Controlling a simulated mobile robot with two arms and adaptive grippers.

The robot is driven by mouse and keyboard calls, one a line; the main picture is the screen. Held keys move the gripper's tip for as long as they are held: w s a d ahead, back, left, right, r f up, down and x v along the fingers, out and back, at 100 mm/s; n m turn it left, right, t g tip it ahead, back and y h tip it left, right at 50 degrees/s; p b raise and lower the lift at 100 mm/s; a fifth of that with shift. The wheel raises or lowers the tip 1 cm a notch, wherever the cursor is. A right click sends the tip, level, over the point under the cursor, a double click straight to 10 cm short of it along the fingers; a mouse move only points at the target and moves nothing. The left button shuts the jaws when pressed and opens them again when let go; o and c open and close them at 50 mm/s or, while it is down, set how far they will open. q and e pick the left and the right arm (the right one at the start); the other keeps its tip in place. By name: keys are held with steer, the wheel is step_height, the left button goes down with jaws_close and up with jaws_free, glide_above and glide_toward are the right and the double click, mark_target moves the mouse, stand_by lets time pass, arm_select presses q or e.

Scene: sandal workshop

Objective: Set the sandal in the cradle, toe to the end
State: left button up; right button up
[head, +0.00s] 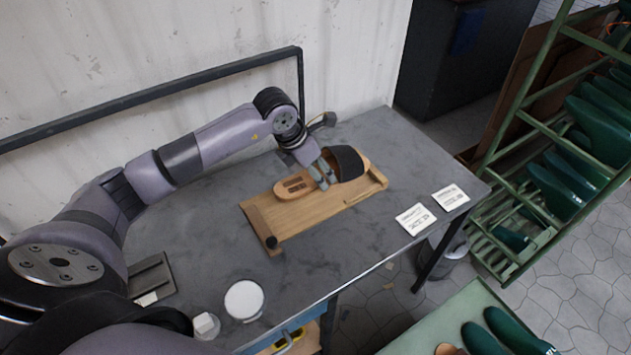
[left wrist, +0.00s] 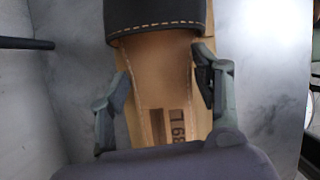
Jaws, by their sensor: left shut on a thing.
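The sandal has a tan sole (head: 296,187) and a broad dark strap (head: 345,163). It is lengthwise over the wooden cradle board (head: 262,212), strap end toward the board's right end. I cannot tell whether it rests fully on the board. My left gripper (head: 324,175) is shut on the sandal, one finger on each side of the sole just behind the strap. In the left wrist view the strap (left wrist: 158,14) with pale stitching is at the top, and the sole (left wrist: 163,75) runs down between the fingers, with a dark printed mark. My right gripper is not in view.
The board lies on a grey table (head: 360,245). Two white cards (head: 415,219) lie to its right. A round white-topped container (head: 243,300) and a small white block (head: 206,325) are at the front left. A green rack (head: 545,130) of green shoes stands at right.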

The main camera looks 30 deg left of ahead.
arm_select(q)
steer(key=shift+f, duration=2.4)
steer(key=o, duration=1.6)
steer(key=v, duration=1.2)
